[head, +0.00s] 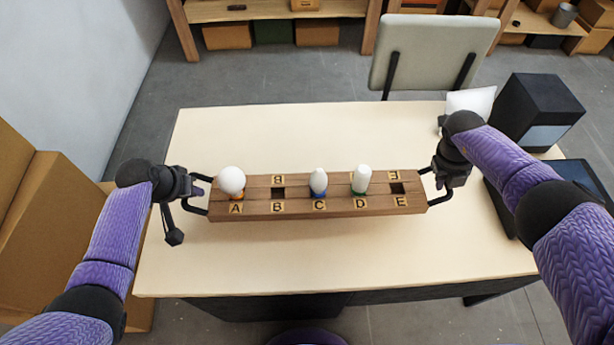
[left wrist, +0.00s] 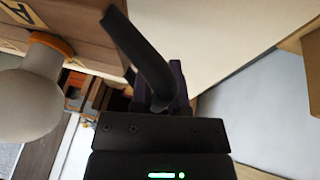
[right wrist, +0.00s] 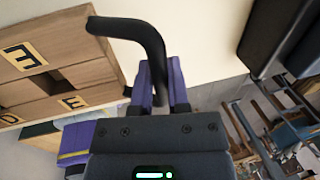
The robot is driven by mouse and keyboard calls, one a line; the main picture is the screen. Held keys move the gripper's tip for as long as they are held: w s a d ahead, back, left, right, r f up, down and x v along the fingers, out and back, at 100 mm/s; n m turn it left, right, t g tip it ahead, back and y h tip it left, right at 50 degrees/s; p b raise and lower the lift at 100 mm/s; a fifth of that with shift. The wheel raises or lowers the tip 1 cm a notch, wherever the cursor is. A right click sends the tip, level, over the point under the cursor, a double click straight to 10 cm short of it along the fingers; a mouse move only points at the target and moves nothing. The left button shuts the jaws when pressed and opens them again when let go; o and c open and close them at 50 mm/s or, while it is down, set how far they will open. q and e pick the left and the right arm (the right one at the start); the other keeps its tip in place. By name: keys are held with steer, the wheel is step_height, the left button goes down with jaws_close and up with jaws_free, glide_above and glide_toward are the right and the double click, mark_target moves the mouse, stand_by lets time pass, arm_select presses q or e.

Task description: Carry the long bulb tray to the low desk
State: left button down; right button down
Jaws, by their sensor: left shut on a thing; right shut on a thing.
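The long wooden bulb tray (head: 330,208) is level over the light desk (head: 300,130) in the head view, with slots lettered A to E. A round white bulb (head: 231,180) stands at A, an oval one (head: 318,181) at C and a cylindrical one (head: 362,178) at D. The slots at B and E are empty. My left gripper (head: 198,187) is shut on the tray's black left handle (left wrist: 135,45). My right gripper (head: 434,180) is shut on the right handle (right wrist: 140,32). I cannot tell whether the tray touches the desk.
A black box-shaped device (head: 537,110) and a dark flat panel (head: 575,185) are at the right. A chair (head: 432,50) stands behind the desk. Shelves (head: 270,12) line the back, and cardboard boxes (head: 60,220) stand at the left. The desktop around the tray is clear.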

arm_select(q)
steer(key=shift+a, duration=0.1)
arm_select(e)
steer(key=shift+a, duration=0.1)
